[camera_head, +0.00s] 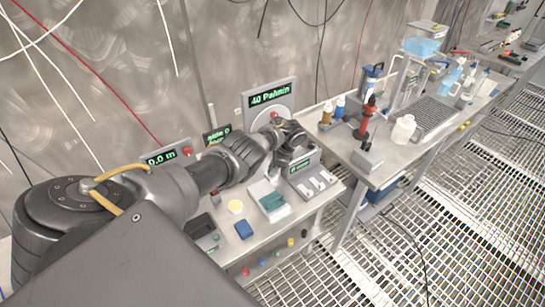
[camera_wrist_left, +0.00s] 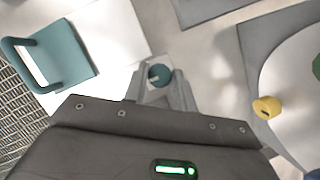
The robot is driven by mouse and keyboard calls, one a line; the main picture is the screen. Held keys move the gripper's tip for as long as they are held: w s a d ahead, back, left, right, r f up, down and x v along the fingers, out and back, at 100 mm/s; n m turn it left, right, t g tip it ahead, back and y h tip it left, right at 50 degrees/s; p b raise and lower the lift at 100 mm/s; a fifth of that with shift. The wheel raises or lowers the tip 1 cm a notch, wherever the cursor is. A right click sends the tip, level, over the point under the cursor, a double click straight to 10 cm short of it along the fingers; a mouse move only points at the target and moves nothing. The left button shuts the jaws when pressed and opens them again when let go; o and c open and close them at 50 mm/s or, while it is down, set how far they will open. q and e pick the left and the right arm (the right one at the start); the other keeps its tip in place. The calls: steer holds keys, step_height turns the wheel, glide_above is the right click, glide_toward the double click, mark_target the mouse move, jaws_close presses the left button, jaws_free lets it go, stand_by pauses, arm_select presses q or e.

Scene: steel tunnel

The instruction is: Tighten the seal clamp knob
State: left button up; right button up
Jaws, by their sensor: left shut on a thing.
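My left gripper (camera_head: 290,140) reaches over the back of the near bench, beside a small box with a green display (camera_head: 300,165). In the left wrist view its two pale fingers (camera_wrist_left: 160,85) are closed around a small round dark-teal knob (camera_wrist_left: 158,73), which I take to be the seal clamp knob. The fingers hide its sides, so its turn angle cannot be told. In the head view my gripper hides the knob. My right gripper is in neither view.
A teal handled piece (camera_wrist_left: 55,52) lies on a white plate left of the fingers. A yellow peg (camera_wrist_left: 266,107) stands to their right. A "40 Pa/min" display (camera_head: 270,95) stands behind my gripper. A second bench (camera_head: 385,175) holds bottles and a red stand (camera_head: 366,118).

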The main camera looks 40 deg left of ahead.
arm_select(q)
steer(key=o, duration=1)
steer(key=p+v, duration=0.2)
steer(key=v, duration=0.9)
steer(key=shift+f, duration=0.1)
